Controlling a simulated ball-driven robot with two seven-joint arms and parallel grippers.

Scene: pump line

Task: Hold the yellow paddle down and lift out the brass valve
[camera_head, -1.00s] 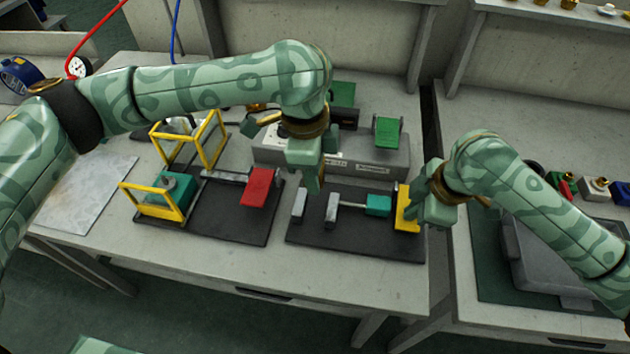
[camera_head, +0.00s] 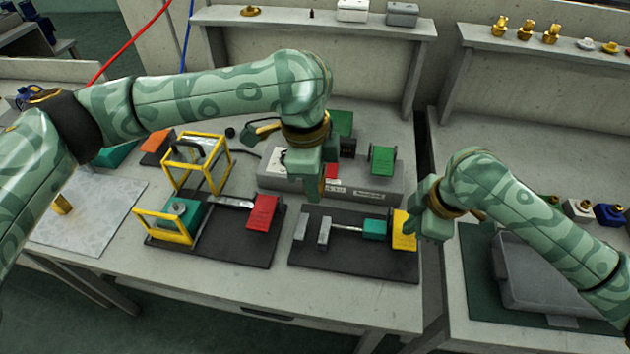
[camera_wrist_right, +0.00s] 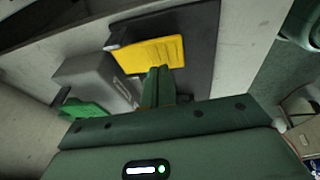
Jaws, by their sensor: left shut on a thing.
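The yellow paddle (camera_head: 403,231) stands at the right end of the right black plate. It also shows in the right wrist view (camera_wrist_right: 150,54). My right gripper (camera_head: 420,224) is at the paddle's right side. Its fingers (camera_wrist_right: 157,85) are shut together and overlap the paddle's edge in the wrist view; I cannot tell contact or how far the paddle is pressed. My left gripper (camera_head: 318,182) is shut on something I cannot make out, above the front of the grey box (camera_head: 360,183). I cannot pick out the brass valve on the bench; brass fittings (camera_head: 525,29) stand on the right shelf.
The left black plate (camera_head: 215,248) carries a red paddle (camera_head: 262,212) and a teal block (camera_head: 184,212) with a yellow guard (camera_head: 160,226). A yellow cage (camera_head: 222,162) stands behind. A pale mat (camera_head: 105,212) lies left. The bench front is clear.

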